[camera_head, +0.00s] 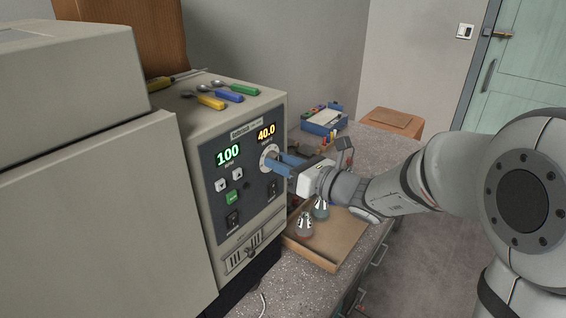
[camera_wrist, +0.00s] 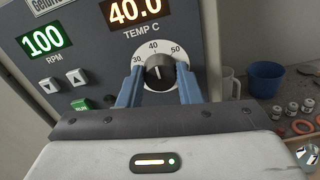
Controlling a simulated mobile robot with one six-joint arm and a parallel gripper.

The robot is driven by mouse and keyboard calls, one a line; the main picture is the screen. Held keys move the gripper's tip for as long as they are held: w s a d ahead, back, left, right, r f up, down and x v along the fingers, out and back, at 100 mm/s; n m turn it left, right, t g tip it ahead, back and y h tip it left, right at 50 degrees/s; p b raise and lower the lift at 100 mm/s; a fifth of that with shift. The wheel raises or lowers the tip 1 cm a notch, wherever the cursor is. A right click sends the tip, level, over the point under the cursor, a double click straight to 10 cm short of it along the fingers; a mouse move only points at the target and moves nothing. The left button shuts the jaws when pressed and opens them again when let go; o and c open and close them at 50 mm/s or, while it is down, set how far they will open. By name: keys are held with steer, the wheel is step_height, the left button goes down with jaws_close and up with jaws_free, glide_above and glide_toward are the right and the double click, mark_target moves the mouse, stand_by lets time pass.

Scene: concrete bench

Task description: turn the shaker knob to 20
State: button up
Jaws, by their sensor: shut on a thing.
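The shaker (camera_head: 245,170) has a front panel with a green display (camera_head: 228,155) reading 100 RPM and an orange display (camera_head: 266,132) reading 40.0. The dark round knob (camera_wrist: 159,71) sits on a white dial plate (camera_wrist: 151,54) below "TEMP C". Its white pointer line is up near the 40 mark. The marks 30, 40 and 50 show; 20 is not visible. My gripper (camera_wrist: 159,80) faces the panel, its blue fingers on either side of the knob and shut on it. The fingers partly hide the dial in the head view.
A wooden tray (camera_head: 330,245) with flasks (camera_head: 304,225) stands below my gripper on the bench. A blue cup (camera_wrist: 266,79) and small jars (camera_wrist: 291,109) are to the right in the wrist view.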

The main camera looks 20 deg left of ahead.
steer(key=c, duration=0.3)
steer(key=shift+f+n+b, duration=0.15)
steer(key=shift+n+b, duration=0.15)
steer(key=shift+b, duration=0.4)
steer(key=n+b, duration=0.6)
steer(key=b, duration=0.4)
steer(key=n+b, duration=0.7)
steer(key=b, duration=0.4)
steer(key=n+b, duration=0.6)
steer(key=b, duration=0.5)
steer(key=shift+s+f, duration=0.15)
steer(key=shift+s, duration=0.1)
steer(key=shift+n, duration=0.4)
steer(key=o, duration=1)
steer(key=shift+a, duration=0.1)
steer(key=shift+c, duration=0.2)
